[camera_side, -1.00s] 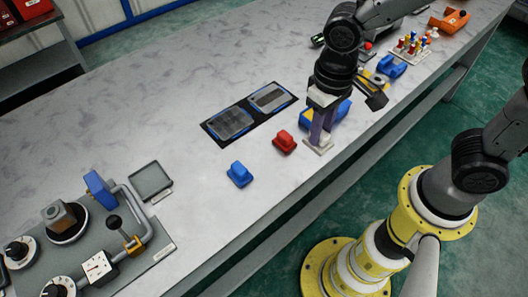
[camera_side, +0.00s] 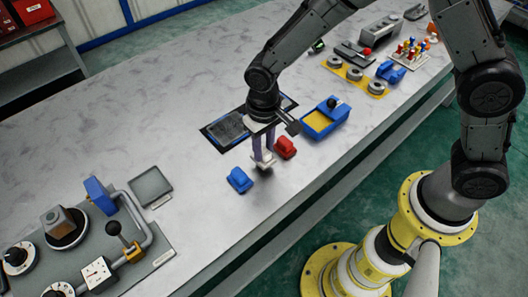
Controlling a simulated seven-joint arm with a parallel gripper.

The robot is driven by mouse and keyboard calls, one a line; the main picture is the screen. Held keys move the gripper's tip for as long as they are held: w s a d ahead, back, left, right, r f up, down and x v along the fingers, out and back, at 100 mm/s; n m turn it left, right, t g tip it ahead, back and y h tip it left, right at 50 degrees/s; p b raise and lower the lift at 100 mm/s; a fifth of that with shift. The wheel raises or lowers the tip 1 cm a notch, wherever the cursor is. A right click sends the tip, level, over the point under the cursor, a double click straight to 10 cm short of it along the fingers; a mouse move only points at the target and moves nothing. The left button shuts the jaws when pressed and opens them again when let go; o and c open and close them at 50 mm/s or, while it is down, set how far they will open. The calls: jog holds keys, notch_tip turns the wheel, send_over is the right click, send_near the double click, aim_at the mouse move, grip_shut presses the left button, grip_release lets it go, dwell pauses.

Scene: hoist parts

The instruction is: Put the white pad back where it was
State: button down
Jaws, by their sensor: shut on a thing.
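The white pad (camera_side: 263,170) is small and pale and sits at the tips of my gripper (camera_side: 263,160). The gripper points down with its fingers shut on the pad. The pad is at or just above the table; I cannot tell whether it touches. It is between the blue block (camera_side: 239,180) at its left and the red block (camera_side: 286,147) at its right. My gripper hides part of the dark panel (camera_side: 227,130) behind it.
A blue tray with a yellow inside (camera_side: 325,120) stands to the right. Beyond it are a yellow strip with grey rings (camera_side: 356,75) and a stand of coloured pegs (camera_side: 411,52). A fixture plate with knobs and a pipe (camera_side: 150,262) is at the lower left. The table (camera_side: 200,215) in front is clear.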

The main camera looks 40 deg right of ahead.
aim_at(265, 150)
jog(key=shift+f, duration=1.05)
jog(key=shift+f, duration=0.1)
jog(key=c, duration=0.6)
grip_release()
notch_tip(265, 150, up, 12)
jog(key=r, duration=0.1)
jog(key=s+d+r+t, duration=0.2)
jog(key=s+d+r, duration=0.5)
jog(key=d+r, duration=0.25)
jog(key=shift+s+d+r+t, duration=0.25)
jog(key=shift+s+d+t, duration=0.35)
jog(key=shift+s+d, duration=1.25)
jog(key=shift+s+d+r+t, duration=0.3)
jog(key=shift+s+d+t, duration=0.6)
jog(key=shift+s, duration=1.6)
jog(key=shift+s+d+r+t, duration=0.3)
jog(key=shift+s+d, duration=1.45)
jog(key=shift+s, duration=0.4)
